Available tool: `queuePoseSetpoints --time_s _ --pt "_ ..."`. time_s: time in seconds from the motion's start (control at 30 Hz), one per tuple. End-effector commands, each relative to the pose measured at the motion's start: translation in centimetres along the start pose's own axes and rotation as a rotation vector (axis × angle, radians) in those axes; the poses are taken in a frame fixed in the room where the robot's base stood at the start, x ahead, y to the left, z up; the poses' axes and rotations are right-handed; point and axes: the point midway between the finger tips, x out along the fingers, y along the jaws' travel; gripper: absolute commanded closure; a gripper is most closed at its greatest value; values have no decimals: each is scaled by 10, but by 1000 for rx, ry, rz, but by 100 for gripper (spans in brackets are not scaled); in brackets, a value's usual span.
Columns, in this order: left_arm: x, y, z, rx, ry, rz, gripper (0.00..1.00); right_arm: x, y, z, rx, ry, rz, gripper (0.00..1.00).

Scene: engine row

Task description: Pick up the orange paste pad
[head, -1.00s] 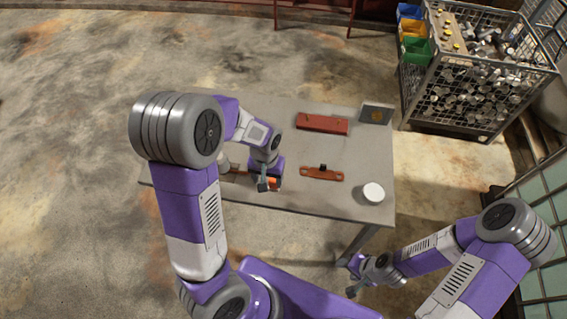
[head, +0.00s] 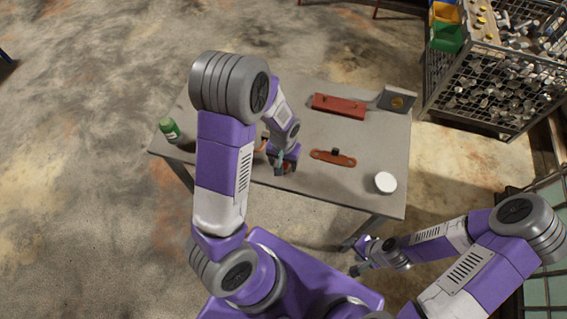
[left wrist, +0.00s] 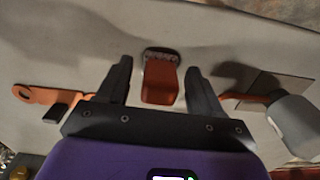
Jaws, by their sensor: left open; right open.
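The orange paste pad (left wrist: 160,81) shows in the left wrist view as an orange block with a dark, rough band at its far end. It lies between the two spread fingers of my left gripper (left wrist: 159,66), with a visible gap on each side. In the head view my left gripper (head: 279,166) is low over the table's near side, and a little of the orange pad (head: 289,167) shows beside it; the rest is hidden by the gripper. My right gripper (head: 358,257) is open and empty, off the table's near right corner.
A wire cage (head: 480,95) stands behind right.

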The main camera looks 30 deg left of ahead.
Motion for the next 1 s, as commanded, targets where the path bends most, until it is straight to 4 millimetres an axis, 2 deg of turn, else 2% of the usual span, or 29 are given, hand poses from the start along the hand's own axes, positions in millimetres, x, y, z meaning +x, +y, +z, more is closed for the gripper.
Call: queuePoseSetpoints --time_s 0.07,0.4,0.63,0.73,1.0 --pt "0 0 0 0 0 0 36 0 0 0 0 0 0 45" --pt "-1 0 0 0 0 0 88 0 0 0 0 0 0 45" --pt "-2 0 0 0 1 0 89 0 0 0 0 0 0 45" --pt "-10 0 -1 1 3 1 89 -3 -1 0 0 0 0 45" --pt "-64 0 -1 1 5 2 89 -15 -6 1 0 0 0 45"
